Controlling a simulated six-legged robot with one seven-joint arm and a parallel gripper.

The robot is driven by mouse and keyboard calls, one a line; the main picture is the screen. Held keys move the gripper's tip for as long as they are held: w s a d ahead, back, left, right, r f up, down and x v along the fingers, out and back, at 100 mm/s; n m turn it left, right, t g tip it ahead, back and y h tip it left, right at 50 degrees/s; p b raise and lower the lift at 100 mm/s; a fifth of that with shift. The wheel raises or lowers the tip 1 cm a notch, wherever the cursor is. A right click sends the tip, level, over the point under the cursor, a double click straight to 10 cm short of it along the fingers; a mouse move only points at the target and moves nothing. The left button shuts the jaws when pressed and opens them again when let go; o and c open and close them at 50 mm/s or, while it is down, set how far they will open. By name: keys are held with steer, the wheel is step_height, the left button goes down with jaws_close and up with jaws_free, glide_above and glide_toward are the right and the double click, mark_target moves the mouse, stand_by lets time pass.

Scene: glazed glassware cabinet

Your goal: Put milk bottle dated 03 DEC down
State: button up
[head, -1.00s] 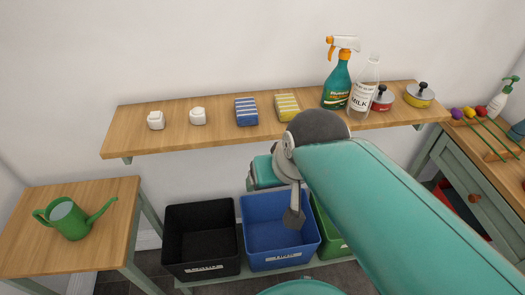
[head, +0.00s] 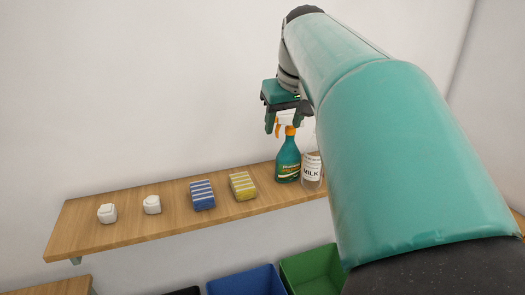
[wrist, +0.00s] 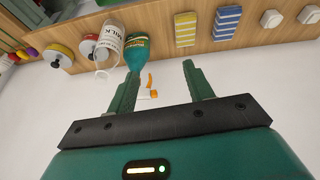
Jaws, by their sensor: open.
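The clear milk bottle (head: 312,172) stands upright on the wooden shelf, just right of the green spray bottle. In the head view my arm covers part of it. The wrist view shows it whole (wrist: 110,42), with a white label reading MILK; the date is too small to read. My gripper (head: 285,120) is open and empty, above the shelf by the spray bottle's head.
The spray bottle (head: 288,160) stands close beside the milk bottle. A yellow sponge (head: 243,186), a blue sponge (head: 202,195) and two white blocks (head: 152,205) stand further left on the shelf (head: 130,222).

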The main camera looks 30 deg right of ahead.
steer(key=d+r, duration=0.4)
steer(key=d, duration=1.1)
steer(key=shift+m, duration=0.3)
steer(key=x, duration=0.8)
steer(key=shift+w+a, duration=0.1)
steer(key=shift+a, duration=0.05)
steer(key=shift+w+a+x, duration=0.1)
steer(key=shift+x, duration=1.2)
steer(key=shift+w+a+x, duration=0.1)
steer(key=shift+w+x, duration=0.05)
steer(key=shift+x, duration=1.2)
steer(key=shift+r, duration=0.1)
jaws_close()
steer(key=shift+s, duration=0.1)
